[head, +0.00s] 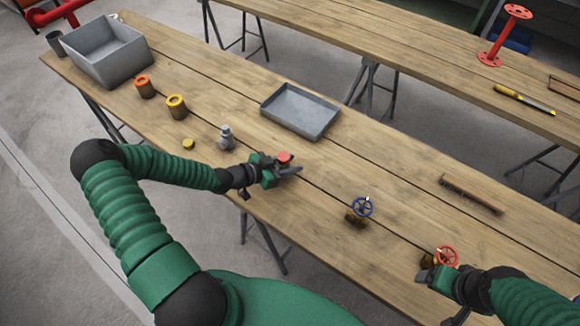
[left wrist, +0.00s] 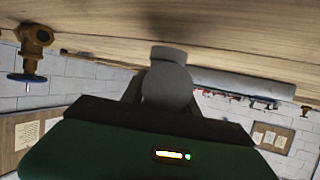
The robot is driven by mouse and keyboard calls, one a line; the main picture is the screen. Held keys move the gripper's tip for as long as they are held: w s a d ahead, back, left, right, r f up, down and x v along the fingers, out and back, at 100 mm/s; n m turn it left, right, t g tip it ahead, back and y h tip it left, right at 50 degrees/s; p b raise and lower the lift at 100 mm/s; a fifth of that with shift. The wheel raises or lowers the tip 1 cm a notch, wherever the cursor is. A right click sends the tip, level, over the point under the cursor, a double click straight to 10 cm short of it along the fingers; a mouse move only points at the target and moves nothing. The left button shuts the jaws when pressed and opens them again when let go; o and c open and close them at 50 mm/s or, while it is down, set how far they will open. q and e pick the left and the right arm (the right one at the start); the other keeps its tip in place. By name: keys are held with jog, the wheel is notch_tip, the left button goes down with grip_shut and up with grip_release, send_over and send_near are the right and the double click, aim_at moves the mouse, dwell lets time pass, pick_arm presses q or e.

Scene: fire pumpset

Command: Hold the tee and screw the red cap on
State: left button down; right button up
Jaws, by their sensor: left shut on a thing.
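My left gripper (head: 284,171) is at the near-middle of the table in the head view. The red cap (head: 284,157) shows just above its fingers. In the left wrist view, a grey rounded fitting (left wrist: 168,86), which looks like the tee, is between the fingers, and the gripper is shut on it. Its upper part in that view reaches toward the table. In the head view the gripper mostly hides it, so I cannot tell how the cap sits on it. My right gripper (head: 436,277) is at the lower right, close to a red-wheeled valve (head: 447,257); its fingers are unclear.
A grey fitting (head: 226,138) and yellow cap (head: 188,143) lie left of my left gripper. A grey tray (head: 318,131) is behind it. A blue-wheeled valve (head: 361,208) stands to the right. A grey bin (head: 121,66) and two ringed fittings are at the far left.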

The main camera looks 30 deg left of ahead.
pick_arm(q)
notch_tip(320, 180, down, 2)
jog(key=shift+a+f, duration=0.1)
jog(key=c, duration=0.9)
grip_release()
jog(key=v, duration=1.2)
